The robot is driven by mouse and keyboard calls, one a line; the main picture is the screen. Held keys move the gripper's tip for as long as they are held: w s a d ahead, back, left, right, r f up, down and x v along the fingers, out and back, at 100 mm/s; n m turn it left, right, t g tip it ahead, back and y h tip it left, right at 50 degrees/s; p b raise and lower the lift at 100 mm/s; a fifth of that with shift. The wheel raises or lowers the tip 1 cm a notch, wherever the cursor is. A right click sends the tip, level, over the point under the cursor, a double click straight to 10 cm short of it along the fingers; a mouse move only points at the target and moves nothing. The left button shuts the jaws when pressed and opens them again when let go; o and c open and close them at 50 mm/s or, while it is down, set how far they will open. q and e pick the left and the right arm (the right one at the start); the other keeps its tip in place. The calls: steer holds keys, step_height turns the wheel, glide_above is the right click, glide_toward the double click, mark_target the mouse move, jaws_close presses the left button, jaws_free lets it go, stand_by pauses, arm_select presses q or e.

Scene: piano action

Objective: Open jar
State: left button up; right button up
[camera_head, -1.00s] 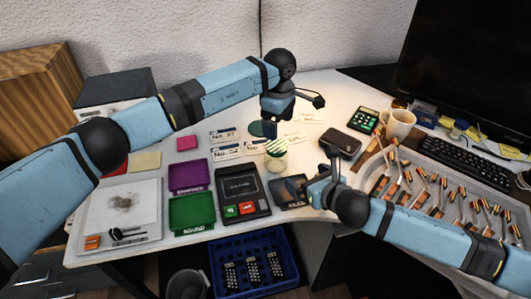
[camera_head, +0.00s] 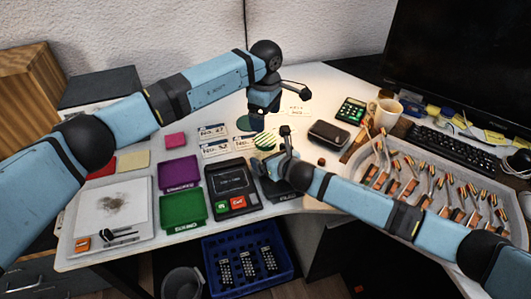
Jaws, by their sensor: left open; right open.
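The jar has a round lid with green and white stripes (camera_head: 265,141) and stands near the middle of the desk. Its body is mostly hidden behind my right gripper. My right gripper (camera_head: 284,148) is just in front and to the right of the jar, low over the desk; I cannot tell whether it touches the jar. It is open. My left gripper (camera_head: 259,121) hangs above and behind the jar, pointing down, and is open with nothing seen in it.
A dark scale-like device (camera_head: 231,178), a purple tray (camera_head: 179,173) and a green tray (camera_head: 183,209) lie to the left. A black case (camera_head: 328,133), a mug (camera_head: 385,112) and a large tray of piano parts (camera_head: 467,208) are to the right. A blue crate (camera_head: 291,273) sits below the desk front.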

mark_target(266, 139)
steer(key=shift+w+a, duration=0.1)
steer(key=shift+w, duration=0.15)
steer(key=c, duration=1.7)
arm_select(q)
steer(key=m, duration=0.5)
arm_select(e)
steer(key=shift+c, duration=0.2)
arm_select(q)
steer(key=m, duration=0.3)
steer(key=shift+f+m, duration=0.15)
steer(key=shift+m, duration=0.35)
step_height(266, 139, down, 8)
steer(key=shift+r, duration=0.15)
